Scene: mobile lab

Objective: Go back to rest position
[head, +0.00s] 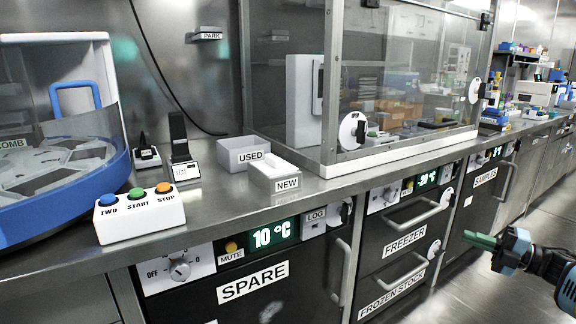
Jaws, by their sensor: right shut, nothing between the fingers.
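My right gripper (482,241) shows at the right edge of the head view, with its arm coming in from the right. Its green fingers are shut with nothing between them. It is out in the aisle in front of the dark cabinet fronts, below the bench top, and appears apart from them. My left gripper is not in view.
A steel bench (225,205) runs from left to far right. It carries a blue-rimmed machine (65,180), a button box (140,213), USED (243,153) and NEW (273,176) boxes, and a glass enclosure (410,80). Freezer handles (415,215) stick out. The aisle floor (470,290) is clear.

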